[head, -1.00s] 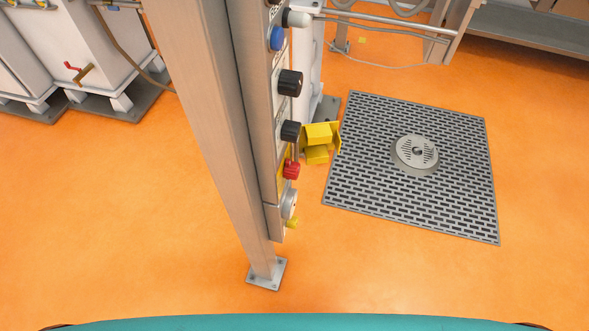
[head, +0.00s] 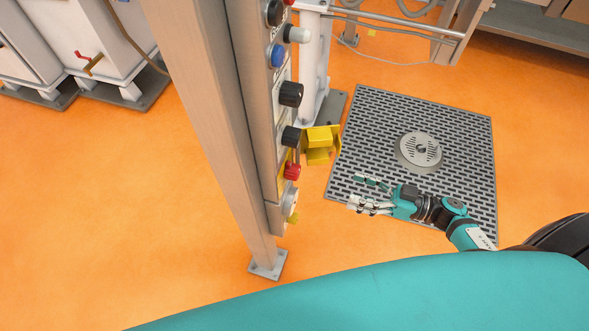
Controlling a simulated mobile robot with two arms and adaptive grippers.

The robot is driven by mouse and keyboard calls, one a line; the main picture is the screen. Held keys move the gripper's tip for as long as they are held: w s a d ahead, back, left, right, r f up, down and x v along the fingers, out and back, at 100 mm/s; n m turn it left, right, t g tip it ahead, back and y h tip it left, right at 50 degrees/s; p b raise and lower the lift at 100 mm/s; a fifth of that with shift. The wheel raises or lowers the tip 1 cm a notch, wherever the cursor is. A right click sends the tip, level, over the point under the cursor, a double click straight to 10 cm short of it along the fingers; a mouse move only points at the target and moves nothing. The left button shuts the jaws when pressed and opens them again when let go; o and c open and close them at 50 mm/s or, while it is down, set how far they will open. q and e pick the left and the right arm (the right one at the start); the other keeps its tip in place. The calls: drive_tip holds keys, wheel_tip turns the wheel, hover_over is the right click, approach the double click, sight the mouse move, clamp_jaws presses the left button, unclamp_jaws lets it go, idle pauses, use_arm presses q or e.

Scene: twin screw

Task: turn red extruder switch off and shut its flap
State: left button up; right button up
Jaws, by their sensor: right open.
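The red switch (head: 292,171) sticks out from the lower part of the control panel on a metal post, seen edge-on. A yellow flap (head: 321,144) stands out to the right of the panel, just above and beside the red switch, and looks swung open. My right gripper (head: 366,193) is open and empty, to the right of and a little below the red switch, clear of the panel and over the floor grate. Its fingers point left toward the panel. How the red switch is turned cannot be told from this angle. My left gripper is not in view.
Black knobs (head: 290,94), a blue button (head: 277,56) and a silver key-like fitting (head: 290,202) are on the same panel. The post (head: 215,120) stands left of it. A grey floor grate (head: 380,120) lies to the right. The orange floor between is free.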

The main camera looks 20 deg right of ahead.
approach(299, 173)
drive_tip(key=p+x, duration=0.1)
drive_tip(key=x, duration=0.9)
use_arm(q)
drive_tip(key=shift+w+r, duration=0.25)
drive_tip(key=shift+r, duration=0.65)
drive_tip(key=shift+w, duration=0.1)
use_arm(e)
drive_tip(key=c, duration=1.2)
